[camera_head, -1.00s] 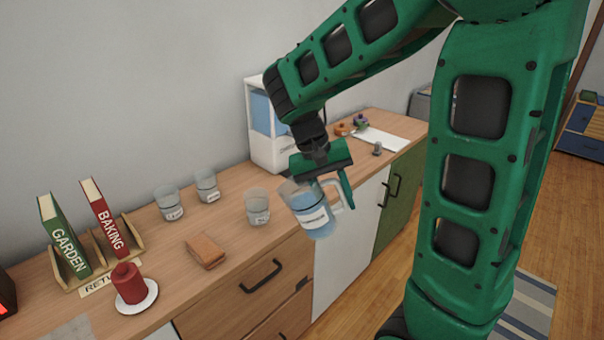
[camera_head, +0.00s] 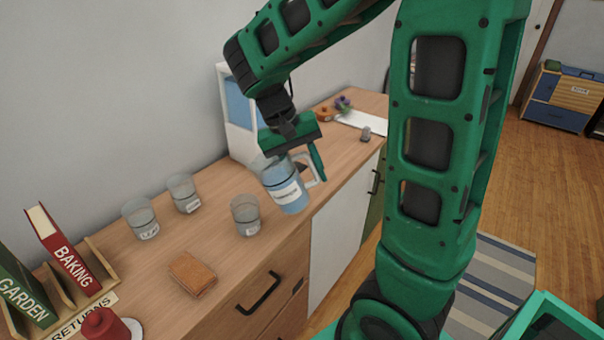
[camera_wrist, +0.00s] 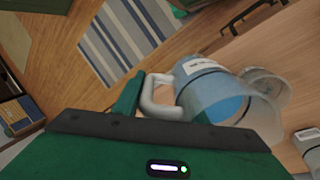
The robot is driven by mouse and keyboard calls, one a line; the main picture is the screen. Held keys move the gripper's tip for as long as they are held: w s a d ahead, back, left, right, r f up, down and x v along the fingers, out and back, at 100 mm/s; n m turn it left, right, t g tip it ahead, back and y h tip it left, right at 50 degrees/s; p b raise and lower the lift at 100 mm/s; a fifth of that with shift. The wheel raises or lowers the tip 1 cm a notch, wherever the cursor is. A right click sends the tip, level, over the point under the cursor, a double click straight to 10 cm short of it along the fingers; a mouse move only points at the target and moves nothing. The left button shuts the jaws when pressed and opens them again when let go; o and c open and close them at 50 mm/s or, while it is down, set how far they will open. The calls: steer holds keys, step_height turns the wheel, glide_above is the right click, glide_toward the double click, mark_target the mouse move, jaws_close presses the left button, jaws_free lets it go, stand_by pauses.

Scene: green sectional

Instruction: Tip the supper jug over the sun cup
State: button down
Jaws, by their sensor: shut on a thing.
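A clear jug with blue liquid and a white label (camera_head: 289,192) hangs from my gripper (camera_head: 311,166), which is shut on its handle. The jug leans slightly in the head view. In the wrist view the jug (camera_wrist: 205,80) shows its open mouth, with the handle beside my green finger. A clear cup with a small label (camera_head: 245,214) stands on the counter just left of the jug, apart from it in the head view. Two similar cups, one (camera_head: 140,219) and another (camera_head: 183,193), stand farther left. The labels are too small to read surely, so I cannot tell which is the sun cup.
A tan block (camera_head: 192,274) lies on the wooden counter (camera_head: 215,235). A book rack (camera_head: 100,275), a red candle-like object (camera_head: 104,325) and a white dispenser (camera_head: 240,130) stand on it too. A striped rug (camera_head: 490,280) lies on the floor at right.

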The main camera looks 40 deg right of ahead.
steer(key=shift+a, duration=0.15)
steer(key=shift+f, duration=0.15)
steer(key=shift+f+g+h, duration=0.4)
steer(key=shift+f+h, duration=0.4)
steer(key=shift+f, duration=0.05)
steer(key=shift+s, duration=0.1)
stand_by(0.4)
steer(key=shift+r+h, duration=0.1)
steer(key=shift+h, duration=0.3)
steer(key=shift+r+g, duration=0.15)
steer(key=shift+g, duration=0.15)
steer(key=shift+r+h, duration=0.25)
steer(key=shift+h, duration=0.15)
